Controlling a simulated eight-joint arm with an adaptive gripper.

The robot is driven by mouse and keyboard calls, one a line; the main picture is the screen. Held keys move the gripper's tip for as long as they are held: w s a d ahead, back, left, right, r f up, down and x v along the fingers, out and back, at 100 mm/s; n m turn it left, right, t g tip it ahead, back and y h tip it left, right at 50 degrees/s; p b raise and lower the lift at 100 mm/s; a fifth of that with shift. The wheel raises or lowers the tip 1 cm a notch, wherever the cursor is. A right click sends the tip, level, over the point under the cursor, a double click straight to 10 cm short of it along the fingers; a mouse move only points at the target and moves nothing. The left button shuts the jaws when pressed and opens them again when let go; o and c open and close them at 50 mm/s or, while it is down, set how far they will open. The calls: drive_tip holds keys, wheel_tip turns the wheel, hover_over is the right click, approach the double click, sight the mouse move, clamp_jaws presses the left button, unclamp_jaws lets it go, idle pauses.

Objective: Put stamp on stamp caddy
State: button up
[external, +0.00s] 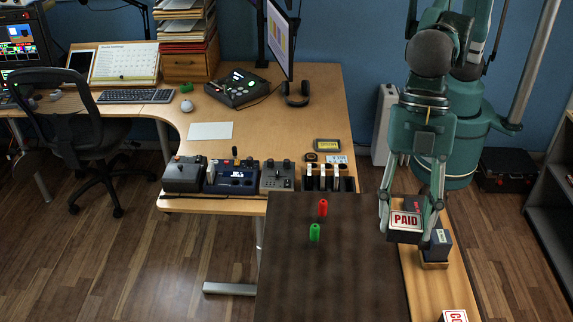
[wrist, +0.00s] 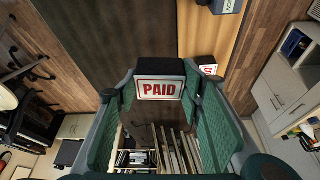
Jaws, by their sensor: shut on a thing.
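A dark stamp block with a white, red-lettered PAID face (external: 405,219) is held between the fingers of my gripper (external: 405,226). In the wrist view the PAID stamp (wrist: 160,90) sits across my gripper (wrist: 160,96), a finger at each side. The held stamp is above the right edge of the dark brown surface, near the light wooden strip. Just right of it, a dark grey block (external: 440,238) stands on a small wooden base (external: 434,265); its lettered side shows in the wrist view (wrist: 228,5). I cannot tell for certain which thing is the stamp caddy.
Another red-lettered stamp (external: 454,315) lies on the light wooden strip (external: 420,295). A red object (external: 323,207) and a green object (external: 314,232) stand on the dark brown surface (external: 330,280), which is otherwise clear. Control consoles (external: 232,177) line the desk's front edge.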

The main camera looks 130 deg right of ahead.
drive_tip(key=s+a+n+p, duration=0.2)
drive_tip(key=s+a, duration=0.3)
drive_tip(key=a, duration=0.5)
hover_over(443, 300)
drive_tip(key=s+d, duration=0.1)
wheel_tip(443, 300, down, 4)
drive_tip(key=shift+s+d+f, duration=0.1)
drive_tip(key=shift+f, duration=0.35)
drive_tip(key=shift+f, duration=0.1)
drive_tip(key=shift+f, duration=2.85)
drive_tip(key=shift+f, duration=2.05)
drive_tip(key=shift+f, duration=0.2)
